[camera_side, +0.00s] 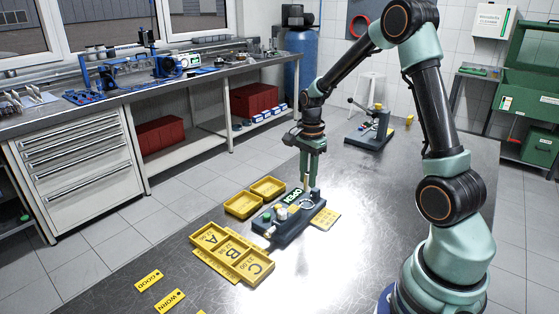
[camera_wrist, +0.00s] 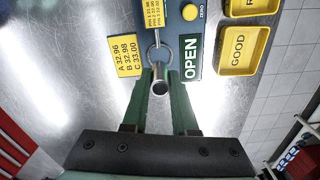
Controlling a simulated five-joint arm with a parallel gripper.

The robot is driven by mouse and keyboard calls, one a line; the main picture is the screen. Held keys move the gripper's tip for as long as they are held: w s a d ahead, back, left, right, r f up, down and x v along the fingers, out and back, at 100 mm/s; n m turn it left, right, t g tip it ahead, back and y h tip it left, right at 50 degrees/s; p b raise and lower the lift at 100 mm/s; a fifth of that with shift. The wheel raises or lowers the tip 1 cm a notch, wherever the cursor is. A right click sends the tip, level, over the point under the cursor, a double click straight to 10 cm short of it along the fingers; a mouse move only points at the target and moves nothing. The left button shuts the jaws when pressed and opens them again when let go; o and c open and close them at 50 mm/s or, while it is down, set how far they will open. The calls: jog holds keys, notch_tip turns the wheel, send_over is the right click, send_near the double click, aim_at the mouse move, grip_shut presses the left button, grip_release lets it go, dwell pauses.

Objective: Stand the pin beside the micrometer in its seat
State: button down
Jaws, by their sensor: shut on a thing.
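My gripper (camera_side: 310,178) points down over the micrometer (camera_side: 287,228), a dark blue-grey block with an OPEN display and a pale ring. In the wrist view its green fingers (camera_wrist: 162,78) are shut on a grey metal pin (camera_wrist: 160,87), seen nearly end-on. The micrometer's OPEN display (camera_wrist: 191,59) is just right of the fingertips there. The ring (camera_wrist: 157,52) shows just beyond the pin; I cannot tell whether they touch. The lettered tray (camera_side: 218,259) with A, B and C places lies left of the micrometer. The pin's lower end and its seat are not clearly visible.
Two yellow bins (camera_side: 243,205) stand behind the micrometer; one is marked GOOD (camera_wrist: 243,50). A yellow number card (camera_wrist: 124,57) lies beside it. GOOD and WORN tags (camera_side: 148,280) lie at the table's front. A dark stand (camera_side: 370,132) is farther back. The table's right side is clear.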

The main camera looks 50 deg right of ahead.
aim_at(307, 190)
jog(key=shift+f, duration=2.4)
jog(key=c, duration=0.6)
grip_release()
notch_tip(307, 190, up, 12)
jog(key=shift+r, duration=0.1)
